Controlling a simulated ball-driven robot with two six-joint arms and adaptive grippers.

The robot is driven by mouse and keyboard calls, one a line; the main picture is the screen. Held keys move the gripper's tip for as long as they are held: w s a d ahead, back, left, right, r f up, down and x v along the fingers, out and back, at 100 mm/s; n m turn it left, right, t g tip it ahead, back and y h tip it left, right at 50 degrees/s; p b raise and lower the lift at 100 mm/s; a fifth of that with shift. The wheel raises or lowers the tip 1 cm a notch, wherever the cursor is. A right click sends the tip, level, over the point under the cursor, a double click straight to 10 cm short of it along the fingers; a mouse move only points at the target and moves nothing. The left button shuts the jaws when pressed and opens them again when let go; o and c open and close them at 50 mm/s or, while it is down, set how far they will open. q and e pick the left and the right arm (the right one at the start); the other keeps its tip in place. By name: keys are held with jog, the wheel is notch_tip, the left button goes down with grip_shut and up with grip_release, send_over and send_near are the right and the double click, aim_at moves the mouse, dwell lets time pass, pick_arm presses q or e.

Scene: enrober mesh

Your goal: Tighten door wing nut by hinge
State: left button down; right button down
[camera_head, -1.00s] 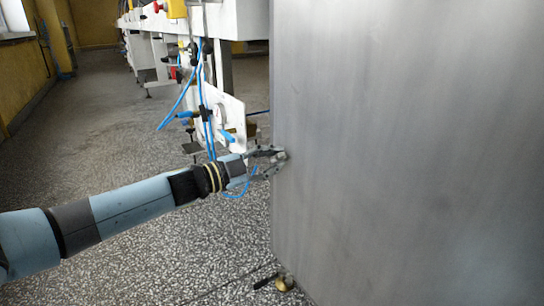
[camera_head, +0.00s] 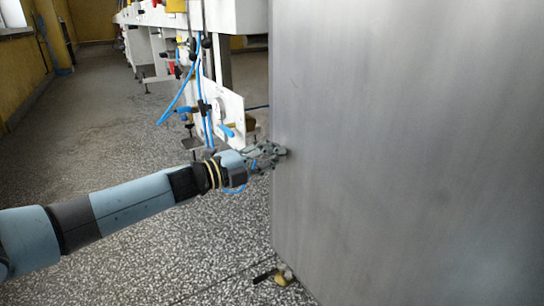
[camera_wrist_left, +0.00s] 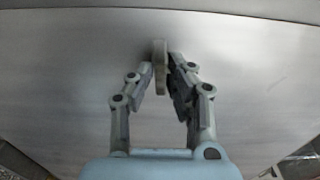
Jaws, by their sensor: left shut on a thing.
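The door (camera_head: 400,150) is a large grey metal panel filling the right of the head view. Its metal surface also fills most of the left wrist view (camera_wrist_left: 60,80). My left gripper (camera_head: 280,153) is at the panel's left edge. In the left wrist view its fingers (camera_wrist_left: 163,75) are shut on a small pale upright piece, the wing nut (camera_wrist_left: 160,58), which stands out from the panel. In the head view the wing nut is hidden by the fingers. I cannot make out the hinge. My right gripper is not in view.
White machinery with blue hoses (camera_head: 207,110) stands behind my left gripper. A small brass-coloured caster or foot (camera_head: 284,275) is at the panel's lower left. The speckled floor (camera_head: 110,130) is open at the left.

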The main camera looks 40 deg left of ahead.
pick_arm(q)
jog(key=shift+f, duration=0.1)
dwell(0.4)
jog(key=c, duration=1.4)
grip_release()
jog(key=shift+o, duration=0.2)
jog(key=v, duration=1.2)
